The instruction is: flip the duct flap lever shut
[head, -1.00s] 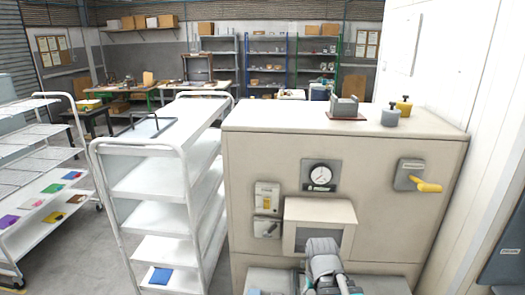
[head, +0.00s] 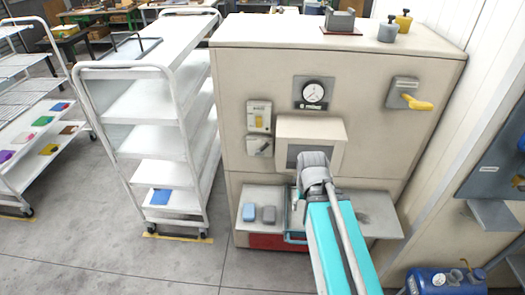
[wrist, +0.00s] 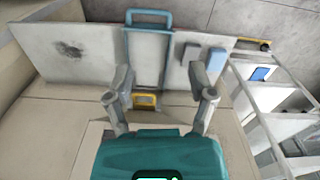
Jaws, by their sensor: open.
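The likely duct flap lever is a yellow handle (head: 417,103) on a grey box (head: 402,90), high on the right of the beige cabinet front. It points right and slightly down. The lever is not in the wrist view. My gripper is low in front of the cabinet, well left of and below the lever, its fingers mostly hidden by my arm in the head view. In the wrist view my gripper (wrist: 160,80) is open and empty, its fingers apart above the cabinet's ledge. A blue-grey frame (wrist: 148,20) and a yellow-edged part (wrist: 144,100) lie between and beyond them.
The ledge (head: 375,212) carries a blue block (head: 249,212) and a grey block (head: 268,214). A boxy hood (head: 318,130) juts out near my arm. A gauge (head: 313,93) and switches (head: 259,117) are on the front. A white cart (head: 160,120) stands left. The floor in front is clear.

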